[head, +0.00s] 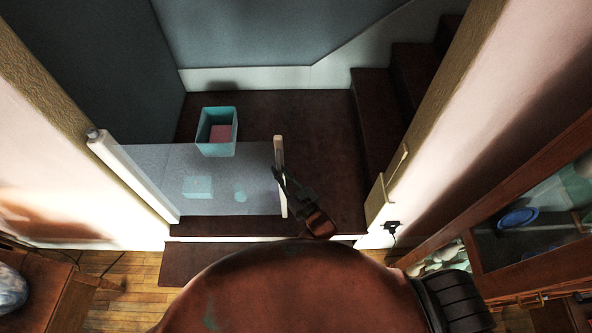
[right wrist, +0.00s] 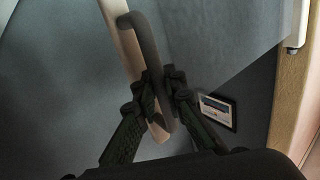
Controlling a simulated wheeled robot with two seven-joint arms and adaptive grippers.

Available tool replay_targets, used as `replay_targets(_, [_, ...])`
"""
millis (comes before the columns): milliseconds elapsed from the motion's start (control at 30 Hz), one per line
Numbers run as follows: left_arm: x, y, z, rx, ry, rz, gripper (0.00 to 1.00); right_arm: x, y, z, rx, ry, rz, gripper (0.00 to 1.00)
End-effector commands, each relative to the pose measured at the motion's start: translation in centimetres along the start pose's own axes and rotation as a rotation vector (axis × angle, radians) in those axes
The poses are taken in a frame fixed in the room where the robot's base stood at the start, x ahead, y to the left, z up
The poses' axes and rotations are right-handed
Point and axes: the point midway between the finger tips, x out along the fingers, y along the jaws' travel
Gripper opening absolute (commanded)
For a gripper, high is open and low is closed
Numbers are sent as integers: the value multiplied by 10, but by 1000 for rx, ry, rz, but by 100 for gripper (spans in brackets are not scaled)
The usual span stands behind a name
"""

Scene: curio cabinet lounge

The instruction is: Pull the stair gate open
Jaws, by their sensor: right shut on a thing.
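The stair gate (head: 230,180) is a see-through pale panel running from a white post (head: 130,175) at the left wall to a cream upright end bar (head: 280,160). The end bar stands apart from the catch (head: 377,200) on the right wall, with an open gap between. My right gripper (head: 282,184) is at the end bar. In the right wrist view, my right gripper (right wrist: 163,92) is shut on the dark loop-shaped handle (right wrist: 148,45) of the cream bar (right wrist: 122,40). My left gripper is not in view.
A teal bin (head: 216,132) with something pink in it stands on the dark landing behind the gate. Dark stairs (head: 385,110) rise at the right. A glass cabinet (head: 530,220) stands at right, a wooden table (head: 35,285) at lower left. A dark mat (head: 195,263) lies in front.

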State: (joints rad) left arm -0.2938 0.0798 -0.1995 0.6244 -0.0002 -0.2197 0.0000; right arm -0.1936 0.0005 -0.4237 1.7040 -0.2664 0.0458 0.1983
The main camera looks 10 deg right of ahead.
Motion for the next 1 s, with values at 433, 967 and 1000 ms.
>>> replay_targets(433, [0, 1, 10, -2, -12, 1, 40, 9, -14, -1, 0, 2, -2, 0])
replay_targets(967, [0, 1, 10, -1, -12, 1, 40, 8, -12, 0, 0, 0, 0, 28])
replay_targets(1000, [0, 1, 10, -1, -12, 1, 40, 8, -12, 0, 0, 0, 0, 28])
